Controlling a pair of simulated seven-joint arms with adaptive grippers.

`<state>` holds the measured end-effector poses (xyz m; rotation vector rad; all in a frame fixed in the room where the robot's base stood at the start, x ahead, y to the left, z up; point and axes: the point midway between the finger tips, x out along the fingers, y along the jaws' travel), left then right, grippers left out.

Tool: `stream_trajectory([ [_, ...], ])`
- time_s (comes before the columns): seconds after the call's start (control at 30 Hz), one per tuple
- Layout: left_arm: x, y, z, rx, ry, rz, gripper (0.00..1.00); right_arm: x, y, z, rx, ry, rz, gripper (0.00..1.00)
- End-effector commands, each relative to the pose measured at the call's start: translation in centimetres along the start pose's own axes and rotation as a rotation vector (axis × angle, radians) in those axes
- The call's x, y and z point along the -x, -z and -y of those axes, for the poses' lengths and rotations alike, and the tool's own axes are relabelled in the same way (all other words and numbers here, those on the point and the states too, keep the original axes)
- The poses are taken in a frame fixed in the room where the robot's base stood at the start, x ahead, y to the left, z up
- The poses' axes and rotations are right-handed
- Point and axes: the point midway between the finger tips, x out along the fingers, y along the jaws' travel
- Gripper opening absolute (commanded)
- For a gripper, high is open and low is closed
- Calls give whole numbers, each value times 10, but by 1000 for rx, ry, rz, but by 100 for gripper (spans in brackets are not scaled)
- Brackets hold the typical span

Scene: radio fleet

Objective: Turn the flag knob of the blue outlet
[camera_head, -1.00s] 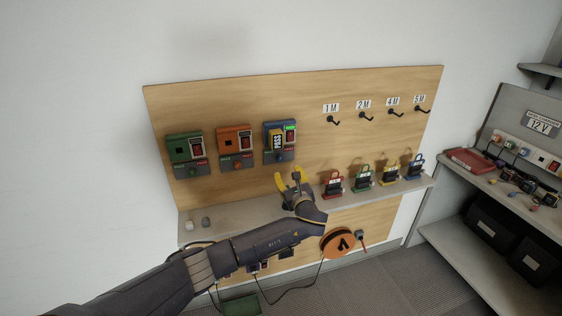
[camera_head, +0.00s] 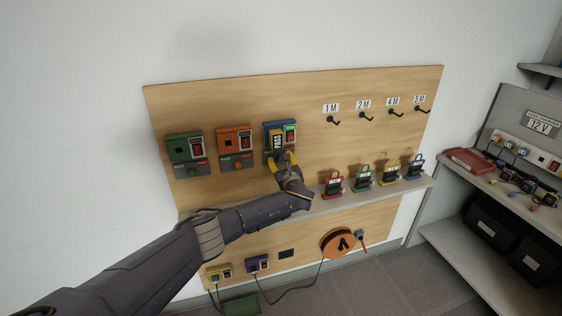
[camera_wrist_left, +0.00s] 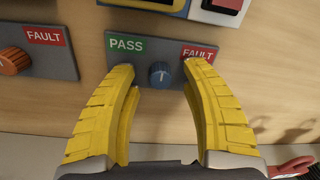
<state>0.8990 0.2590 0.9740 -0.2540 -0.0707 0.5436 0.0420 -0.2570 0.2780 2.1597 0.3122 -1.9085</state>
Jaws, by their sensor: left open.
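In the head view the left gripper (camera_head: 284,160) covers the knob. My right gripper is not in view.
The green outlet (camera_head: 183,148) and orange outlet (camera_head: 233,140) sit to the left. A grey shelf (camera_head: 428,181) below carries several coloured padlock-like items. An orange reel (camera_head: 338,242) and cable are lower down. Hooks (camera_head: 334,119) line the board's upper right.

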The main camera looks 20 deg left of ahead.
Motion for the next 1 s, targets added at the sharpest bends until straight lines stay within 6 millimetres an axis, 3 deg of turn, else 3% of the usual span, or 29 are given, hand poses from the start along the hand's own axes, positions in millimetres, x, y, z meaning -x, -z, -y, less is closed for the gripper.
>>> stream_trajectory([
  [0.3, -1, 0, 0, 0, 0, 0, 48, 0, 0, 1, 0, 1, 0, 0],
  [0.7, -1, 0, 0, 0, 0, 0, 2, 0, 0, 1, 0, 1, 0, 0],
  [1.0, 0, 1, 0, 4, 0, -1, 0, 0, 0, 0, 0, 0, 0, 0],
])
